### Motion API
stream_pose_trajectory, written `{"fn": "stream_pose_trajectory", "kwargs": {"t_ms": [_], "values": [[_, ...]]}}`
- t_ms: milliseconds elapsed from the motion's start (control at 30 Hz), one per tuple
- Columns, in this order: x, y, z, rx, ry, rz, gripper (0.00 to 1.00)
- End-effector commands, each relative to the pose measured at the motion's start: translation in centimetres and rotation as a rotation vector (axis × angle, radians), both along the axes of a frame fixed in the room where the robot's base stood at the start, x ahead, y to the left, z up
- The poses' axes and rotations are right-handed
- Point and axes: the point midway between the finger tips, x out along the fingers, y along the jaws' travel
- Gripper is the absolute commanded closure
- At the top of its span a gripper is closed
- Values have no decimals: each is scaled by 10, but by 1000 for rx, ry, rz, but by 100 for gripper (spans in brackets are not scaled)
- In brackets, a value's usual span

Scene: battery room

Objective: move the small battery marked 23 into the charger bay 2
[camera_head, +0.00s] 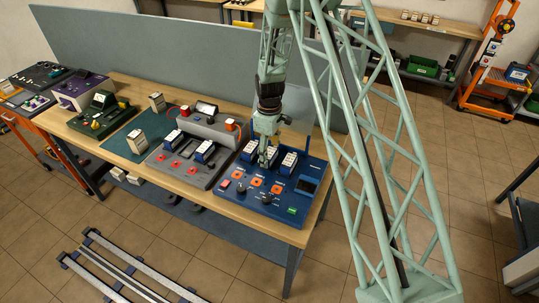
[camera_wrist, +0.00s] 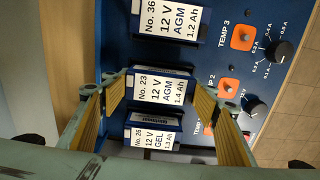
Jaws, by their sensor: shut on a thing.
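The small battery marked No. 23 (camera_wrist: 156,89) has a white label reading 12 V AGM 1.4 Ah. My gripper (camera_wrist: 160,82) is shut on it, one finger on each side. It is over the middle bay of the blue charger (camera_head: 236,190), in line with the TEMP 2 knob and orange button (camera_wrist: 229,86). I cannot tell whether it is fully seated. In the head view my gripper (camera_head: 266,148) points down at the middle of the charger's row and partly hides the battery.
Battery No. 36 (camera_wrist: 166,22) stands on one side of the held battery, and a 12 V GEL battery (camera_wrist: 150,139) close on the other. A grey charger (camera_head: 172,168) with batteries is to the left.

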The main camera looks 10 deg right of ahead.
Motion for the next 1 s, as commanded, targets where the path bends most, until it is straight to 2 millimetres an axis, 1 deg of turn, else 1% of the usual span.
{"fn": "stream_pose_trajectory", "kwargs": {"t_ms": [167, 200, 267, 667, 1000], "values": [[0, 0, -2, 0, -1, 0, 65], [0, 0, -2, 0, -1, 0, 45], [0, 0, -2, 0, -1, 0, 40], [0, 0, 0, 0, 0, 0, 40], [0, 0, 14, 0, 0, 0, 40]]}}
